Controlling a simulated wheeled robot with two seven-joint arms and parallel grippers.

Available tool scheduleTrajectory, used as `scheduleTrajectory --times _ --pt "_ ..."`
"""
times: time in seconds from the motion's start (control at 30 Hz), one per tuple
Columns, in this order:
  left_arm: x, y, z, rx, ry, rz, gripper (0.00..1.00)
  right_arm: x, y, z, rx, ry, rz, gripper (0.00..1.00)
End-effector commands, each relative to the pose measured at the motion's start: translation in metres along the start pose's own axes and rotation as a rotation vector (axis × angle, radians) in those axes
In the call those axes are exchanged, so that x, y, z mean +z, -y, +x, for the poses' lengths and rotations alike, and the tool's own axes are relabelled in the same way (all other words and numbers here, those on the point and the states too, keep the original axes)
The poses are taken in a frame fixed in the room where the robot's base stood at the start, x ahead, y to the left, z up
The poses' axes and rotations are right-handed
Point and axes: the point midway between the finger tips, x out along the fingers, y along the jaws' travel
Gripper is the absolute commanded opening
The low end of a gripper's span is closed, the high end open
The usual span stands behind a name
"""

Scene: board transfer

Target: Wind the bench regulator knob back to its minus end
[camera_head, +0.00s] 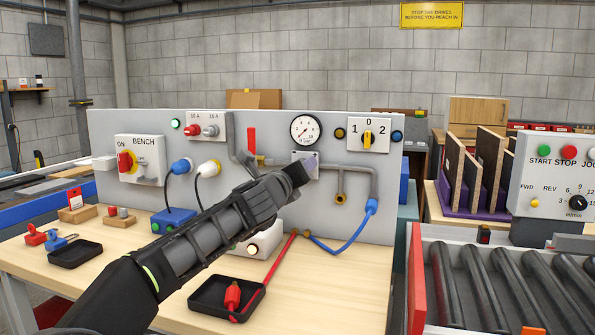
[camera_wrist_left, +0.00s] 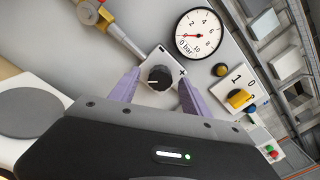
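The regulator knob (camera_wrist_left: 158,77) is dark and round, on a pale plate with a plus mark at its right, in the left wrist view. Its pointer setting is too small to read surely. My left gripper (camera_wrist_left: 158,76) is open, with one purple finger on each side of the knob; contact is not clear. In the head view my left gripper (camera_head: 306,168) reaches the panel below the gauge and hides the knob. The pressure gauge (camera_head: 305,129) also shows in the left wrist view (camera_wrist_left: 200,36), its needle towards the low end. My right gripper is not in view.
The grey panel (camera_head: 230,135) also carries a BENCH switch (camera_head: 139,160), a yellow selector (camera_head: 368,139) and pipes. Black trays (camera_head: 75,254) and a blue hose (camera_head: 345,245) are on the wooden bench. A roller conveyor (camera_head: 490,285) stands at right.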

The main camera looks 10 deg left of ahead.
Motion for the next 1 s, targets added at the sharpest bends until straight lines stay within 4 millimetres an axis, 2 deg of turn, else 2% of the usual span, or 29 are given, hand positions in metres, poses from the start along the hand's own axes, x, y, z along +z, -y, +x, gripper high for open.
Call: scheduleTrajectory --times 0.37,0.8,1.0 --pt "0.0 0.0 -0.007 -0.001 0.002 0.002 0.55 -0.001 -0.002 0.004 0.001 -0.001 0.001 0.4" --pt "0.0 0.0 -0.07 0.0 0.002 0.002 0.55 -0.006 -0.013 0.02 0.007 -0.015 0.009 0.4" --pt "0.0 0.0 -0.078 0.0 0.0 0.0 0.55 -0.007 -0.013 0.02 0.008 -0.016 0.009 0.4"
